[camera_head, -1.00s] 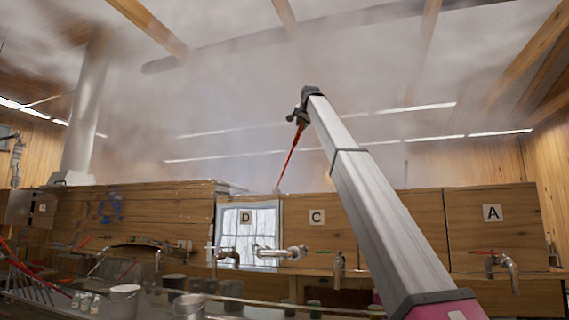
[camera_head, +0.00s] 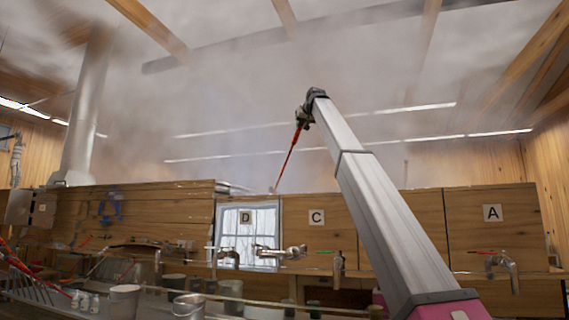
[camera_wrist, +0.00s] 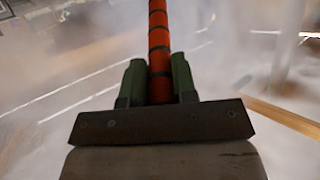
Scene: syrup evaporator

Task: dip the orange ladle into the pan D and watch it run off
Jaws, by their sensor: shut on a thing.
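My gripper (camera_head: 303,117) is at the end of my raised arm, high in the steam above the wooden-fronted evaporator. It is shut on the orange ladle (camera_head: 288,158), which slants down and left, its lower end near the top edge by the D sign. In the wrist view the ladle's orange handle with dark bands (camera_wrist: 159,40) stands between the two green fingers (camera_wrist: 160,85). Pan D is marked by a D sign (camera_head: 246,217) on the front. The inside of the pan is hidden behind that front, so I cannot tell whether the ladle's end touches any liquid.
Signs C (camera_head: 317,216) and A (camera_head: 492,213) mark neighbouring sections. Taps (camera_head: 338,267) stick out along the front. Metal buckets (camera_head: 125,300) stand low at left. A stove pipe (camera_head: 85,115) rises at left. Wooden beams (camera_head: 148,26) cross overhead. Steam blurs the space above the pans.

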